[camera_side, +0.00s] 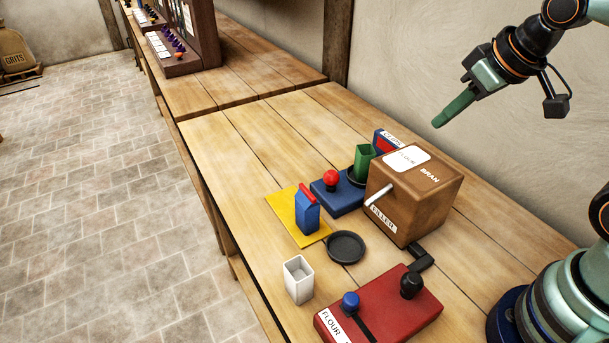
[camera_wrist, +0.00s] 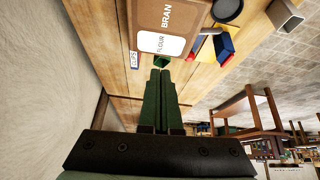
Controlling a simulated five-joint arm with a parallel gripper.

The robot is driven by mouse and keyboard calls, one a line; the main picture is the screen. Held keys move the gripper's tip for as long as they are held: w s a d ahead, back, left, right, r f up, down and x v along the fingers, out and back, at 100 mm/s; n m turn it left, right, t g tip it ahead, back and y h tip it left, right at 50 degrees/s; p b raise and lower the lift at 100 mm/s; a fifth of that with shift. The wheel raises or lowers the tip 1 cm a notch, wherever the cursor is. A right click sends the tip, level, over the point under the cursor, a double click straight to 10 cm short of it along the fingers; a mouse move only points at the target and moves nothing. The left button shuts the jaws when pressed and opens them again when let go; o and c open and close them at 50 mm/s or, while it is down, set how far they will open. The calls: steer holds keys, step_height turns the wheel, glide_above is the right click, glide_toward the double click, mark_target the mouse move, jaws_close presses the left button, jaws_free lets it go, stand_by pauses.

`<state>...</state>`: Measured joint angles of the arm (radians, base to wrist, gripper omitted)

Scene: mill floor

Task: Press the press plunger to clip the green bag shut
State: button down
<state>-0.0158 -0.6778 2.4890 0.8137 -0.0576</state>
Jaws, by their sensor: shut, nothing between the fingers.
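The green bag (camera_side: 364,160) stands upright and open-topped on a black round rest beside the filler box. To its left is a blue press base (camera_side: 345,197) with a red ball-topped plunger (camera_side: 331,178). In the wrist view, part of the green bag (camera_wrist: 162,61) shows just beyond my fingertips. My gripper (camera_side: 438,122) is shut and empty, its green fingers pointing down-left. It hangs in the air above and to the right of the bag, apart from everything. In the wrist view its closed fingers (camera_wrist: 160,74) hide part of the bench.
The brown FLOUR/BRAN filler box (camera_side: 413,194) stands right of the bag, with a CLIPS holder (camera_side: 386,141) behind. A red-clipped blue bag (camera_side: 307,212) stands on a yellow mat (camera_side: 284,206). A black dish (camera_side: 346,247), white cup (camera_side: 298,281) and red lever base (camera_side: 385,317) lie in front.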

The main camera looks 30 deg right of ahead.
steer(key=shift+s+d+r+m, duration=0.15)
steer(key=shift+s+m, duration=0.05)
steer(key=shift+s, duration=0.3)
steer(key=shift+s+d+r+m, duration=0.1)
steer(key=shift+s+m, duration=0.1)
steer(key=shift+s, duration=0.25)
steer(key=m+g, duration=0.4)
steer(key=m, duration=1.4)
glide_above(332, 172)
steer(key=s, duration=0.3)
steer(key=shift+d+f, duration=0.15)
steer(key=shift+f, duration=0.65)
steer(key=shift+d+f, duration=0.1)
steer(key=shift+f, duration=0.65)
steer(key=shift+f, duration=0.1)
steer(key=f, duration=0.4)
steer(key=w+f, duration=0.1)
steer(key=f, duration=0.4)
steer(key=w+f, duration=0.1)
steer(key=f, duration=0.3)
steer(key=shift+w+a+f, duration=0.2)
steer(key=shift+f, duration=0.1)
